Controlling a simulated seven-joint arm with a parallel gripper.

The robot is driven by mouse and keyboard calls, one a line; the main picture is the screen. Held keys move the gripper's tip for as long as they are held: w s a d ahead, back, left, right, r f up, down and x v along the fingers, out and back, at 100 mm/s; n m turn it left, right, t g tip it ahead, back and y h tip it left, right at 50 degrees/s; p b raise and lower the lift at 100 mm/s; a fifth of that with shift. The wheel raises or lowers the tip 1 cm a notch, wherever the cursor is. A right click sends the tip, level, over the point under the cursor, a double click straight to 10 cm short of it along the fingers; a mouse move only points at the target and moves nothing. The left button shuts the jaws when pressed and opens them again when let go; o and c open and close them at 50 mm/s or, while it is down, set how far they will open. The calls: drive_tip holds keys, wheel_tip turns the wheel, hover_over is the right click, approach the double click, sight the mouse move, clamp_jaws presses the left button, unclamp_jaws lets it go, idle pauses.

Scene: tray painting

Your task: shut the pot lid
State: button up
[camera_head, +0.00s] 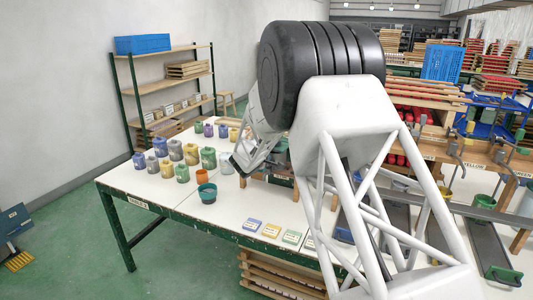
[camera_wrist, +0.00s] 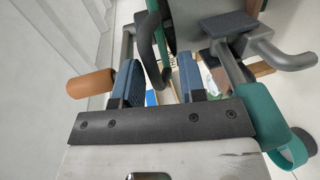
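No pot or lid can be made out for certain. In the wrist view a dark curved loop with a green edge (camera_wrist: 149,48) reaches down between the two blue-padded fingers of my gripper (camera_wrist: 162,88). The fingers stand apart, with clear gaps beside the loop; I cannot tell whether they touch it. A dark rounded body lies at the top, partly cut off. In the head view my gripper (camera_head: 240,166) is low over the table, right of a teal vessel (camera_head: 208,195) and an orange cup (camera_head: 202,177). My arm hides what is behind it.
Several coloured jars (camera_head: 191,154) stand on the white table (camera_head: 150,183) behind and left of the gripper. Small coloured cards (camera_head: 271,230) lie near its front edge. In the wrist view a grey bent pipe (camera_wrist: 285,58), a teal cylinder (camera_wrist: 258,105) and an orange cylinder (camera_wrist: 90,83) are close by.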

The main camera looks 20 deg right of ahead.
drive_tip(key=shift+a+r, duration=0.1)
drive_tip(key=v, duration=0.7)
drive_tip(key=shift+s+a, duration=0.2)
drive_tip(key=shift+s, duration=0.15)
idle(0.6)
drive_tip(key=s+r+m+g+y, duration=0.1)
drive_tip(key=s+r+m+g, duration=0.3)
drive_tip(key=s, duration=0.9)
drive_tip(key=s+r+m+g+y, duration=0.15)
drive_tip(key=s+r, duration=0.45)
drive_tip(key=s, duration=0.6)
drive_tip(key=s+a+m+g+y, duration=0.1)
drive_tip(key=s+a+y, duration=0.2)
drive_tip(key=s, duration=0.7)
drive_tip(key=s+a+f+m+y, duration=0.1)
drive_tip(key=s+a+y, duration=0.1)
drive_tip(key=s+a, duration=0.4)
drive_tip(key=s+a+f+m+g+y, duration=0.1)
drive_tip(key=s+a+y, duration=0.2)
drive_tip(key=s, duration=1.2)
drive_tip(key=shift+a+g+y, duration=0.35)
drive_tip(key=shift+a, duration=0.55)
